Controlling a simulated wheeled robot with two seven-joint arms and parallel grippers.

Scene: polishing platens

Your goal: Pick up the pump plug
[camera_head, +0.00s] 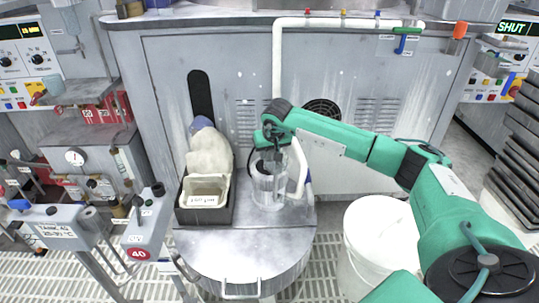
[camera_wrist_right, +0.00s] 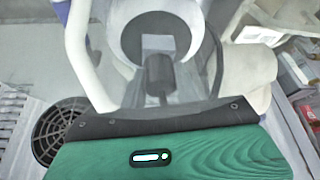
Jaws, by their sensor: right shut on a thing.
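My right gripper (camera_head: 269,148) reaches in from the right and is directly above a clear cylindrical vessel (camera_head: 270,187) on the round metal stand. It is shut on a small dark piece, which I take to be the pump plug; this shows as a dark knob (camera_wrist_right: 159,72) in the right wrist view. A thin black cable (camera_head: 250,163) loops beside the gripper. The gripper hides most of the plug in the head view, and I cannot tell whether the plug touches the vessel. My left gripper is not in view.
A white pipe (camera_head: 300,170) stands close to the right of the vessel. To its left, a black tray (camera_head: 205,215) holds a cream container (camera_head: 206,190). A white bucket (camera_head: 378,240) stands right of the metal stand (camera_head: 245,252). The stand's front is clear.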

